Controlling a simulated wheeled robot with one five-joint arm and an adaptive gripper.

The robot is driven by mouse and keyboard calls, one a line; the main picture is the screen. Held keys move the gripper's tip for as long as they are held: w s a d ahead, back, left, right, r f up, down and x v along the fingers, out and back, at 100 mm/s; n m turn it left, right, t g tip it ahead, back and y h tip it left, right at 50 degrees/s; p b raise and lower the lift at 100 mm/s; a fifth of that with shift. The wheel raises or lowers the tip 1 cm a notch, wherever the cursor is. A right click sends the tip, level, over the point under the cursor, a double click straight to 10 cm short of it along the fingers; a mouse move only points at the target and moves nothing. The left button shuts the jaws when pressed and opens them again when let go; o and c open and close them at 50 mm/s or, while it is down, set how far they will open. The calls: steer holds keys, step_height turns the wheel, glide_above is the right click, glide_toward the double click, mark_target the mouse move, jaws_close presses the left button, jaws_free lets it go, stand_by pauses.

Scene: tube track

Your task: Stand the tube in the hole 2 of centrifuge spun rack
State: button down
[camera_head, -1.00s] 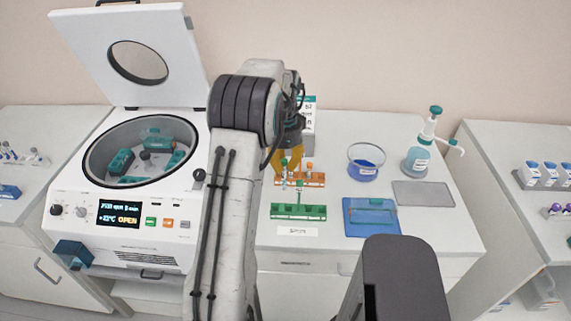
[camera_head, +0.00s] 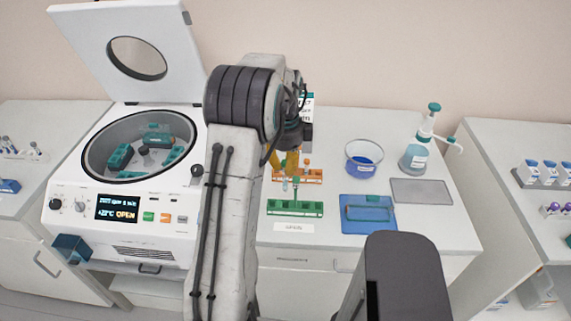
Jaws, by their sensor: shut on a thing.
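The green rack (camera_head: 310,208) stands on the bench right of my arm, behind a white label (camera_head: 294,227) that appears to read SPUN. One green-topped tube (camera_head: 296,184) stands upright near its middle; the hole numbers are too small to read. My gripper (camera_head: 287,170), with yellow-orange fingers, is shut on a tube just behind the green rack. Only a small pale part of the held tube (camera_head: 285,186) shows under the fingers, above the bench. The rest is hidden by the fingers.
An orange rack (camera_head: 313,177) with an orange-topped tube is right behind my gripper. The open centrifuge (camera_head: 140,205) stands at left. To the right are a blue tray (camera_head: 368,226), a bowl of blue liquid (camera_head: 363,160), a dispenser bottle (camera_head: 417,155) and a grey mat (camera_head: 421,191).

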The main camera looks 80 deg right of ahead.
mark_target(285, 190)
steer(key=shift+f+m, duration=0.15)
steer(key=shift+m, duration=0.25)
steer(key=shift+f, duration=0.1)
steer(key=shift+f+b, duration=1.95)
steer(key=shift+f, duration=0.25)
steer(key=shift+f+b, duration=1.1)
steer(key=shift+f, duration=0.55)
stand_by(0.5)
steer(key=c, duration=1.2)
jaws_free()
steer(key=shift+r, duration=0.15)
step_height(285, 190, up, 12)
steer(key=shift+f, duration=0.1)
